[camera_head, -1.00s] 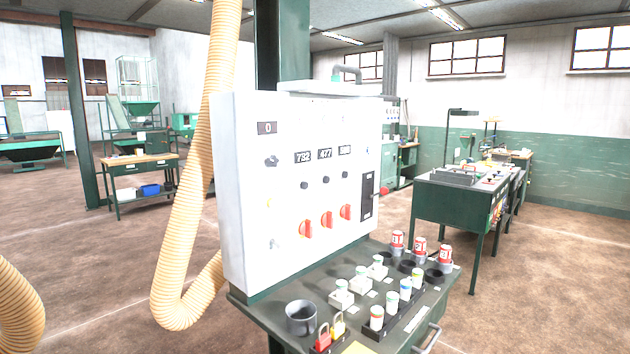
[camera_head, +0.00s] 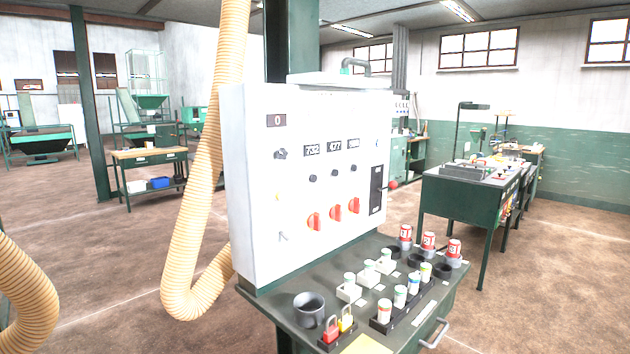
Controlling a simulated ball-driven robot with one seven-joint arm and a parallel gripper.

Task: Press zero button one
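A white control panel (camera_head: 250,205) stands upright at the back of a dark green bench, in the middle of the view. Three small displays sit in a row on it: a left one (camera_head: 312,150) that seems to read 732, a middle one (camera_head: 334,147) and a right one (camera_head: 353,144). A small dark round button (camera_head: 313,178) is below the left display. Similar buttons are below the middle display (camera_head: 334,172) and the right display (camera_head: 353,169). Their labels are too small to read. My gripper is not in view.
Red rotary knobs (camera_head: 336,213) sit lower on the panel. The bench (camera_head: 270,292) carries a dark cup (camera_head: 309,308), padlocks (camera_head: 331,330), and several small containers and red cans (camera_head: 428,241). A ribbed yellow hose (camera_head: 205,190) hangs left of the panel. Brown floor is open left and right.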

